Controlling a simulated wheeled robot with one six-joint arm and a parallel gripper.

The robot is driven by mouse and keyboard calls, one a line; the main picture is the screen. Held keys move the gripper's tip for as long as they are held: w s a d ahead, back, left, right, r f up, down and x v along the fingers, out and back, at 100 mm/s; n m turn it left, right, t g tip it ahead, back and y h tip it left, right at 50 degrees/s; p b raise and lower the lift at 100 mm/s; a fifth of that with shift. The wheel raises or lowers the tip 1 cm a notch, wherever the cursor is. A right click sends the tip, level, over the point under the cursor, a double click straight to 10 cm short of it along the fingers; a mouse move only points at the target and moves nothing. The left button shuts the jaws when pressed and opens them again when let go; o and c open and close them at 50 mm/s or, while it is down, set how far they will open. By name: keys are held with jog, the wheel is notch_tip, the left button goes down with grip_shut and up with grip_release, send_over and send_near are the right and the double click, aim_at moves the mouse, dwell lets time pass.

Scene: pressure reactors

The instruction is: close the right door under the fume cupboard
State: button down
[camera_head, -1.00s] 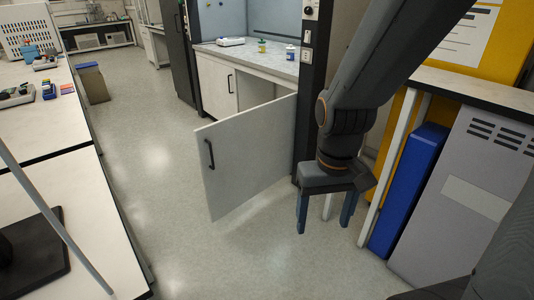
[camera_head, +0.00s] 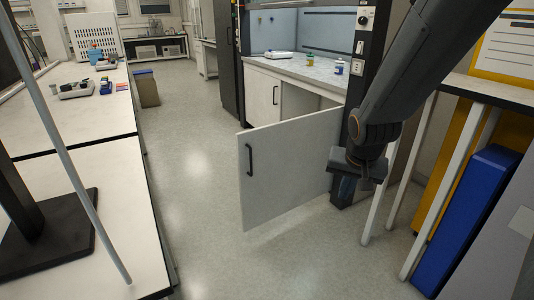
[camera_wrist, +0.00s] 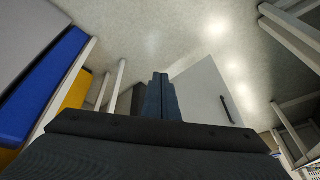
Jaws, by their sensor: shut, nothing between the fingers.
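The right door (camera_head: 285,178) under the fume cupboard is a pale panel standing wide open, swung out over the aisle floor. Its black handle (camera_head: 249,160) is near the free edge at the left. The cupboard's left door (camera_head: 247,92) is shut. My gripper (camera_head: 345,190) is shut and empty, pointing down near the door's hinge edge, on its right in the head view. In the wrist view the closed fingers (camera_wrist: 162,97) are in front of the door panel (camera_wrist: 205,92), which shows to their right. I cannot tell if they touch it.
A lab bench (camera_head: 75,185) with a metal stand runs along the left. A blue cabinet (camera_head: 470,220) and white table legs (camera_head: 385,190) are close on the right. The floor (camera_head: 195,180) between the bench and the door is clear.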

jog(key=w+a+f+m+t+y+b, duration=0.1)
jog(key=w+f+t+b, duration=0.15)
jog(key=w, duration=0.55)
jog(key=w+a+f+m+t+b, duration=0.2)
jog(key=w+b, duration=0.2)
jog(key=w, duration=0.5)
jog(key=w+a+f+m+t+y+b, duration=0.1)
jog(key=w+f+t+b, duration=0.15)
jog(key=w, duration=0.55)
jog(key=m+t+y+b, duration=0.35)
jog(key=y+b, duration=0.45)
jog(key=b, duration=0.5)
send_near(259, 139)
jog(key=b+x, duration=0.5)
jog(key=x, duration=0.1)
jog(key=shift+w+a+r, duration=0.1)
jog(key=shift+w+a, duration=0.05)
